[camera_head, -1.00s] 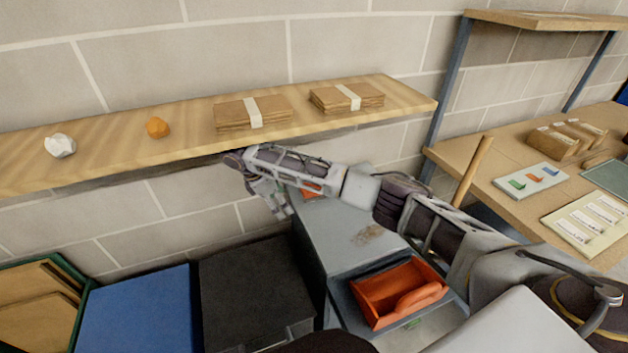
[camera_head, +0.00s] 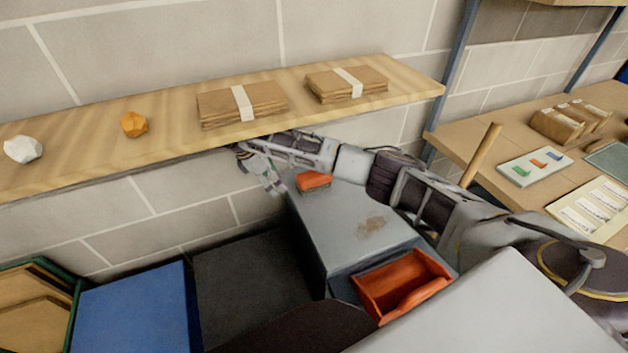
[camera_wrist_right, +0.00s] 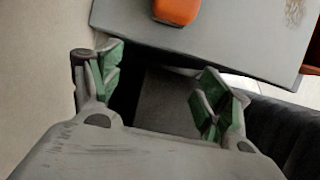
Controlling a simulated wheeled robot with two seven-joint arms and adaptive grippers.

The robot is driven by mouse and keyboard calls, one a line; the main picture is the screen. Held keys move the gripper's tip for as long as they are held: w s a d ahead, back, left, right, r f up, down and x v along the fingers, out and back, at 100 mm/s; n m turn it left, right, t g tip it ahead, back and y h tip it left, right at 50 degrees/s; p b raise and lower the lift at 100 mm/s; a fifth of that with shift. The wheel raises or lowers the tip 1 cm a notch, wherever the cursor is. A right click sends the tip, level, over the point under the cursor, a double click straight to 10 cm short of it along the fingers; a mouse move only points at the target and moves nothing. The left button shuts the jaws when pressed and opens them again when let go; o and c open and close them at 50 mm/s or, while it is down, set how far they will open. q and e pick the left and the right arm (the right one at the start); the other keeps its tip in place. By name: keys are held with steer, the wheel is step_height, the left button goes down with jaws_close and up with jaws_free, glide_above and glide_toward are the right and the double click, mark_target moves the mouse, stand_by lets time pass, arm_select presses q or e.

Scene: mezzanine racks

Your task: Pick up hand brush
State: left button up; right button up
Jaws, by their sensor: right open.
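An orange block-like object (camera_head: 314,180), which looks like the hand brush, lies on top of the grey cabinet near its back left edge. Its rounded orange end also shows at the top of the right wrist view (camera_wrist_right: 177,9), cut off by the frame. My right gripper (camera_head: 266,180) is just left of it in the head view, beside the cabinet and below the wooden shelf. In the wrist view its green-padded fingers (camera_wrist_right: 160,92) are wide apart with nothing between them, and the orange object is beyond them. My left gripper is not in view.
The wooden shelf (camera_head: 180,135) runs close above my right gripper. A blue box (camera_head: 135,315) and a dark box (camera_head: 250,280) stand left. A worktable (camera_head: 480,150) is at the right.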

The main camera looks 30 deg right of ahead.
mark_target(313, 174)
steer(key=d, duration=0.7)
steer(key=shift+s+p, duration=0.2)
steer(key=shift+p, duration=0.2)
steer(key=shift+s+d, duration=0.1)
steer(key=shift+d, duration=2.35)
steer(key=x, duration=0.4)
steer(key=shift+p, duration=0.3)
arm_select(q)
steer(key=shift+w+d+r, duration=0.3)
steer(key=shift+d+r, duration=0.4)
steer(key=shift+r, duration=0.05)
arm_select(e)
steer(key=shift+d+f, duration=0.25)
steer(key=shift+f, duration=0.25)
